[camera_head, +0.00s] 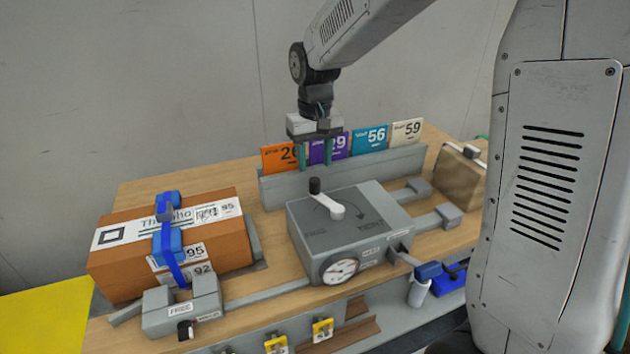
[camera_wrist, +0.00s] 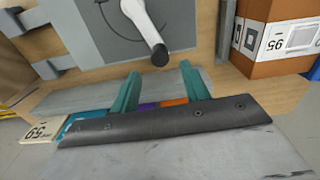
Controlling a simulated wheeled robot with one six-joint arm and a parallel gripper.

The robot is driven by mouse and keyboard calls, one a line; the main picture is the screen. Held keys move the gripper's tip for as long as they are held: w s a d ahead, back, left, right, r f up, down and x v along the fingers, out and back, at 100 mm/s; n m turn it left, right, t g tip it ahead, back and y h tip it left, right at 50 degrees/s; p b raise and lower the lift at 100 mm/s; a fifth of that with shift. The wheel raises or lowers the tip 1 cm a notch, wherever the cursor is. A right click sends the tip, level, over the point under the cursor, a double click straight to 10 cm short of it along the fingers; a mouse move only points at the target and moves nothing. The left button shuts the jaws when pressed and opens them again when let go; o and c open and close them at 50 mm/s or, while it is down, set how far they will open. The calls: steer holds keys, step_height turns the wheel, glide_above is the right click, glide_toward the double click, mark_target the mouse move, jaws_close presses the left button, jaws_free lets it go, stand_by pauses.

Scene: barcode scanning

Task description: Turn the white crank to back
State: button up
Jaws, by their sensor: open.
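The white crank (camera_head: 328,204) sits on top of a grey box (camera_head: 355,235) in the middle of the table. A black knob (camera_head: 315,186) stands at its outer end, which points toward the card rack at the back. In the wrist view the white arm (camera_wrist: 143,18) ends at the black knob (camera_wrist: 160,56). My gripper (camera_head: 314,168) is open and empty above the back edge of the box, near the knob. Its two teal fingers (camera_wrist: 158,90) are apart, and the knob shows beyond and between their tips. I see no contact with the knob.
A grey rack (camera_head: 345,172) with several numbered cards stands behind the box. A brown carton (camera_head: 130,270) with a blue strap clamp lies at left. A smaller brown parcel (camera_head: 458,178) stands at right. A round dial gauge (camera_head: 339,271) is on the box front.

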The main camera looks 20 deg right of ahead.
mark_target(314, 180)
step_height(314, 180, down, 6)
steer(key=shift+f, duration=0.25)
jaws_close()
steer(key=shift+s+a, duration=0.1)
